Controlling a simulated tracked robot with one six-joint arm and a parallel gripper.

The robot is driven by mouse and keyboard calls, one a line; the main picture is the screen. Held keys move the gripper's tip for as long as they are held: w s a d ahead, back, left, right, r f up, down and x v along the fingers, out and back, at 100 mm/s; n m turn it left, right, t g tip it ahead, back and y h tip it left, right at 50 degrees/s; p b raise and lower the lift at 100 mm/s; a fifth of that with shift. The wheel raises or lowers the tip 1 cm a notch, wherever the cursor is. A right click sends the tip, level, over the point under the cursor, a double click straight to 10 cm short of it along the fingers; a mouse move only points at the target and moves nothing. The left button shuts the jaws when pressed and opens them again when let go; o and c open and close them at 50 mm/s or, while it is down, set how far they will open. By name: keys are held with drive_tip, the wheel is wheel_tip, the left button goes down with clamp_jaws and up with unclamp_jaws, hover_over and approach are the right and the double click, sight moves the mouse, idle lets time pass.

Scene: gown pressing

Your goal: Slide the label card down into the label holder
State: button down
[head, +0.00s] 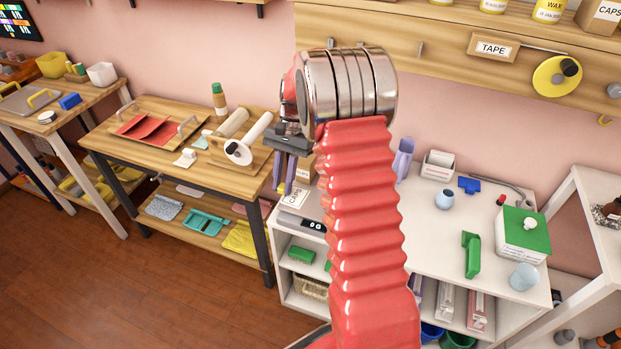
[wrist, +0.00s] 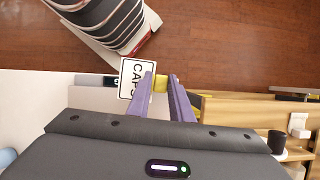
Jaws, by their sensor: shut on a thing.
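The label card (head: 294,197) is white with a dark border and reads CAPS. It hangs tilted at the tips of my gripper (head: 283,188), above the left end of the white bench. In the wrist view the card (wrist: 136,78) lies beside the left purple finger, and a small yellow piece fills the gap between the fingertips (wrist: 160,82). My gripper is shut on the card, seemingly by this yellow piece. I cannot make out an empty label holder. A wooden holder (head: 493,47) on the upper shelf front bears a TAPE label.
The white bench (head: 435,250) carries a green clamp-like thing (head: 471,254), a green-topped box (head: 523,236) and cups. A white device with a dark display (head: 312,225) is below the card. A wooden table (head: 150,150) with red cloth stands left. My red arm hides the middle.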

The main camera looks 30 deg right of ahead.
drive_tip(key=w+a+r+n+g+h, duration=0.1)
drive_tip(key=w+a+n+g+h, duration=0.1)
drive_tip(key=a+n, duration=0.9)
drive_tip(key=shift+a+r+h, duration=0.35)
drive_tip(key=shift+a+h, duration=0.55)
